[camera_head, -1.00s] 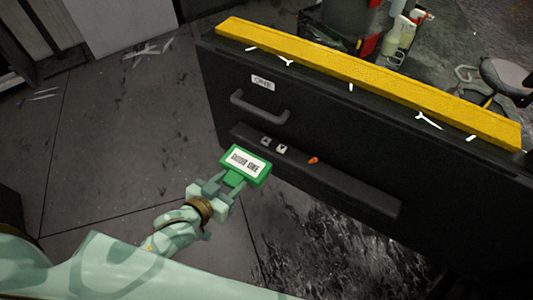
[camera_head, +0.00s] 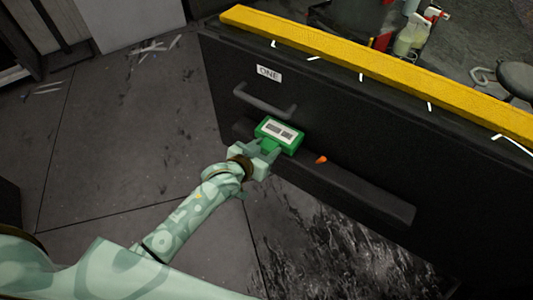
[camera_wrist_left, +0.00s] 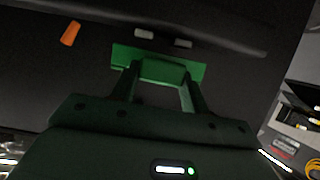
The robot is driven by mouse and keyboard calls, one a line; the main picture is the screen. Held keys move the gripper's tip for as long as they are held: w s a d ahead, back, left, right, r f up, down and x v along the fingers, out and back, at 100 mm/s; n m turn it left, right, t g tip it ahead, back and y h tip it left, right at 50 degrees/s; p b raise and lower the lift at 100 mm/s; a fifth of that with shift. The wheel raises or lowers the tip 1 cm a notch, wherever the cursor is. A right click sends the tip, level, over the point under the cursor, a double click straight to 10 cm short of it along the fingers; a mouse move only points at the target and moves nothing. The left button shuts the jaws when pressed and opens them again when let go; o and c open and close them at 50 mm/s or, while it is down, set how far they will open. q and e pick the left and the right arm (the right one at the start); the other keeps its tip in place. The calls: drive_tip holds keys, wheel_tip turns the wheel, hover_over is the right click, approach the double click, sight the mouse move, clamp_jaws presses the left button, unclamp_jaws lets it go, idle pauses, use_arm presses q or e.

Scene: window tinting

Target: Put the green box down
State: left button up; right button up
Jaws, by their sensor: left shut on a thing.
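The green box (camera_head: 279,133) has a pale label on its face. My left gripper (camera_head: 265,150) is shut on it, in front of the dark cabinet (camera_head: 330,125) and over its narrow ledge (camera_head: 350,190). The left wrist view also shows the green box (camera_wrist_left: 160,66) between the fingers of my left gripper (camera_wrist_left: 160,82). Whether the box touches the ledge I cannot tell. My right gripper is not in view.
A small orange item (camera_head: 321,159) lies on the ledge, right of the box. A handle (camera_head: 265,103) sits above the ledge, below a label reading ONE (camera_head: 269,73). A yellow bar (camera_head: 380,70) runs along the cabinet top. Open floor lies to the left.

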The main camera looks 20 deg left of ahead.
sight(266, 154)
use_arm(q)
wheel_tip(266, 154, down, 3)
drive_tip(key=shift+r+b, duration=0.15)
drive_tip(key=shift+b, duration=0.25)
drive_tip(key=shift+w+f+b, duration=0.2)
drive_tip(key=shift+f+b, duration=0.05)
drive_tip(key=shift+b, duration=0.05)
drive_tip(key=shift+r, duration=0.3)
drive_tip(key=shift+f, duration=0.15)
drive_tip(key=o, duration=1.1)
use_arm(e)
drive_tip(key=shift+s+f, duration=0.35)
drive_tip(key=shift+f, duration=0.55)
